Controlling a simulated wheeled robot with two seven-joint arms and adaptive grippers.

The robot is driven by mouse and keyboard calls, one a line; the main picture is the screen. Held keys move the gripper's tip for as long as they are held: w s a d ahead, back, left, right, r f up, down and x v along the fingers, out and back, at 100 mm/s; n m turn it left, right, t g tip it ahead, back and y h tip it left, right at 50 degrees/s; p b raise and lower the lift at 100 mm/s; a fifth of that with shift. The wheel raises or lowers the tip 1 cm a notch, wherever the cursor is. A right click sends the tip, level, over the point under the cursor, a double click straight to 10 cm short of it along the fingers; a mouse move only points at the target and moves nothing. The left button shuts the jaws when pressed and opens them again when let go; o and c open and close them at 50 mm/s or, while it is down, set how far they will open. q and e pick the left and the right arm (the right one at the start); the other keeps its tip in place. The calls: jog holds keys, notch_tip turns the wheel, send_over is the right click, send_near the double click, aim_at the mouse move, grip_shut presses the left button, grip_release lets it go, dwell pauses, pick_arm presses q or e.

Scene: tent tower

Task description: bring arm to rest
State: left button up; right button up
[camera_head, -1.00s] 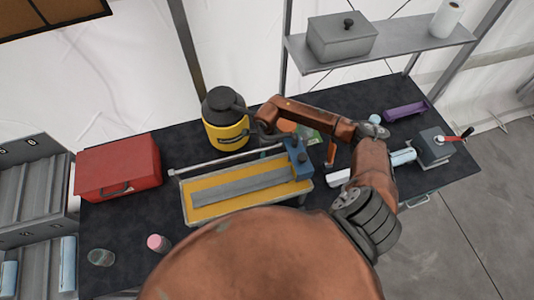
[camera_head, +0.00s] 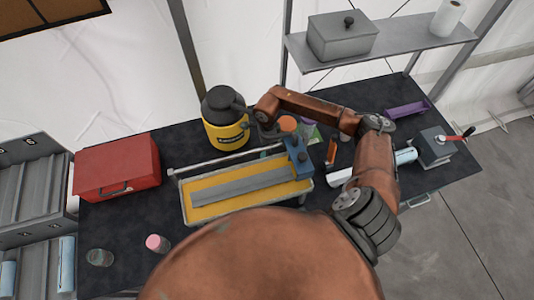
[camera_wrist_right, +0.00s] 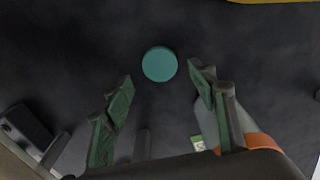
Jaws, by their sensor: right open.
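My right arm (camera_head: 375,160) reaches over the table in the head view, bent at the elbow. Its forearm runs left to my right gripper (camera_head: 268,132), which points down beside the yellow and black jug (camera_head: 226,135). In the right wrist view my right gripper (camera_wrist_right: 158,95) is open, with green-padded fingers apart and nothing between them. A round teal disc (camera_wrist_right: 159,64) lies on the dark surface beyond the fingertips. An orange-rimmed item (camera_wrist_right: 262,141) is partly hidden behind the right finger. My left gripper is not in view.
On the dark table are a red toolbox (camera_head: 117,167), a yellow tray with a grey bar (camera_head: 240,192), an orange-lidded item (camera_head: 288,124), a purple tray (camera_head: 406,109) and a grey box with a red-handled tool (camera_head: 434,148). A shelf (camera_head: 400,40) stands behind.

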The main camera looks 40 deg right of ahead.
notch_tip(320, 180, up, 8)
jog(key=b, duration=0.1)
